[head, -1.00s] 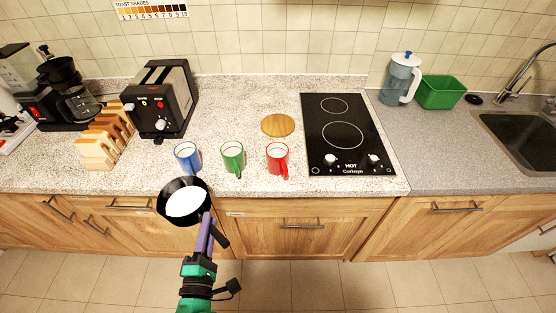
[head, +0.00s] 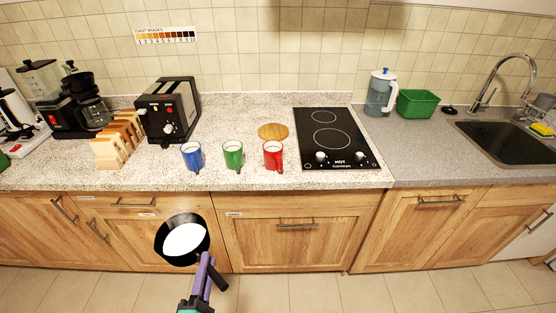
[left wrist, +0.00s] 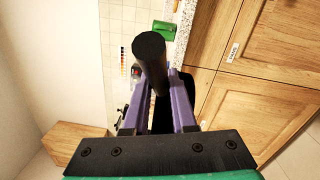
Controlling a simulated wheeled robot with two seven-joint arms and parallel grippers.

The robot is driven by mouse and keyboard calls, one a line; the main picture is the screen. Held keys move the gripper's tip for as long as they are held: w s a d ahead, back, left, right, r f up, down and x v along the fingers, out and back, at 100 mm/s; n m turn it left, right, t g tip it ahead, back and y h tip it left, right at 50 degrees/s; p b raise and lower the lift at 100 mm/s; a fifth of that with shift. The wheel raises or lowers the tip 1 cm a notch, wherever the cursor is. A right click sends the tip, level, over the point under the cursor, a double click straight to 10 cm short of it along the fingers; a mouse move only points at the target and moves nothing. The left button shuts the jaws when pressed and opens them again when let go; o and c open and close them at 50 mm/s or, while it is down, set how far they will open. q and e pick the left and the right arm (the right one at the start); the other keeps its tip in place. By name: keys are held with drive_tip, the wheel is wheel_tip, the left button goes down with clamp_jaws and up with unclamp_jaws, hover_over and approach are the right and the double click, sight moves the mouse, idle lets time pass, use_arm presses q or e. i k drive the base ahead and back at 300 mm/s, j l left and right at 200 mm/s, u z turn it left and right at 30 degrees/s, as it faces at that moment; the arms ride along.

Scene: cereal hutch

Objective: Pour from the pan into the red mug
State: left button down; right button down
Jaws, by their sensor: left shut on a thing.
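The black pan (head: 182,241) holds white liquid and is in front of the counter, over the floor and cabinet doors in the head view. My left gripper (head: 207,274) is shut on the pan's handle, which also shows as a dark round end in the left wrist view (left wrist: 150,47) between the purple fingers (left wrist: 158,95). The red mug (head: 273,155) stands upright on the counter, up and to the right of the pan and apart from it. White shows inside its rim. My right gripper is not in view.
A green mug (head: 232,155) and a blue mug (head: 192,157) stand left of the red mug. A round wooden board (head: 273,131) lies behind it, and a black cooktop (head: 335,140) is to its right. A toaster (head: 168,110) and bread rack (head: 119,138) stand further left.

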sight(275, 159)
drive_tip(key=z, duration=0.4)
drive_tip(key=j+z, duration=0.15)
drive_tip(key=z, duration=0.7)
drive_tip(key=j+z, duration=0.1)
drive_tip(key=z, duration=0.35)
drive_tip(key=k+j, duration=0.2)
drive_tip(key=j, duration=0.2)
drive_tip(key=k+j+z, duration=0.1)
drive_tip(key=j, duration=0.25)
drive_tip(key=k, duration=0.1)
